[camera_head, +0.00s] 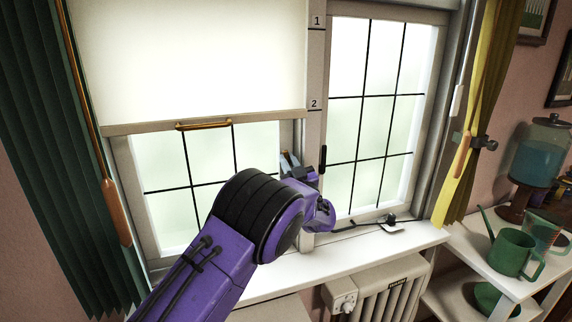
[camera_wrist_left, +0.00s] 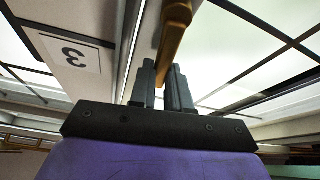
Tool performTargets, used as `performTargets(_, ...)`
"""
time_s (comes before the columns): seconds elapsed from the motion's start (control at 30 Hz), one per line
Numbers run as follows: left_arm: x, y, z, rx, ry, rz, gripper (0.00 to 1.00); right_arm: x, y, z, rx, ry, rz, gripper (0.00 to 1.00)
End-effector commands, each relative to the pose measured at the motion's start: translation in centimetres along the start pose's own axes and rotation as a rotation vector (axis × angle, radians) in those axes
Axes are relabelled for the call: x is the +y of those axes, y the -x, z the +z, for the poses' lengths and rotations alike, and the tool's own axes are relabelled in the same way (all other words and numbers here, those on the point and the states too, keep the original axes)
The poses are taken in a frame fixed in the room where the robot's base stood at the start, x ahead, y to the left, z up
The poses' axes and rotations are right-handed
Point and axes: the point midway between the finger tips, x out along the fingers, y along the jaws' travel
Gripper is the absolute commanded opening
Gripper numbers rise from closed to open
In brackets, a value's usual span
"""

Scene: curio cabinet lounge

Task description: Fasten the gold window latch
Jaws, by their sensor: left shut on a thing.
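The gold window latch (camera_wrist_left: 173,38) shows in the left wrist view as a gold bar running up from between my fingers. My left gripper (camera_wrist_left: 163,75) is shut on it. In the head view my left gripper (camera_head: 290,161) is at the post between the two windows, beside the left window. My purple left arm covers the lower part of that window there, and I cannot make out the latch behind the gripper. The frames do not clearly show whether the latch is fastened. My right gripper is not in view.
A cream blind (camera_head: 195,60) with a gold pull bar (camera_head: 204,125) covers the left window's upper half. The right window has a black handle (camera_head: 323,158). Below are a white sill (camera_head: 345,243) and a radiator (camera_head: 385,293). A green watering can (camera_head: 513,251) stands at right.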

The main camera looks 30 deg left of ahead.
Motion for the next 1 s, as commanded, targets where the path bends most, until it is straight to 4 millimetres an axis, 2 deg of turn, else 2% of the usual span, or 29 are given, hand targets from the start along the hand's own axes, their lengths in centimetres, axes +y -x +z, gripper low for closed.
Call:
performTargets(0.67,0.30,0.19,0.30,-0.006,-0.052,0.022,0.00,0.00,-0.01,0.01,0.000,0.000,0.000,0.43)
performTargets(0.7,0.30,0.18,0.30,-0.006,-0.052,0.022,0.30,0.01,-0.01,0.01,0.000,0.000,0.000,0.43)
performTargets(0.73,0.29,0.17,0.29,-0.006,-0.052,0.022,0.40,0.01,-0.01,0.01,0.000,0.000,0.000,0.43)
performTargets(0.77,0.30,0.16,0.27,-0.005,-0.052,0.021,0.43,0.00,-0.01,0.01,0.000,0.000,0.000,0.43)
performTargets(1.0,0.43,0.11,0.09,-0.002,-0.049,0.023,0.43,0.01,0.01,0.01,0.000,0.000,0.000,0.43)
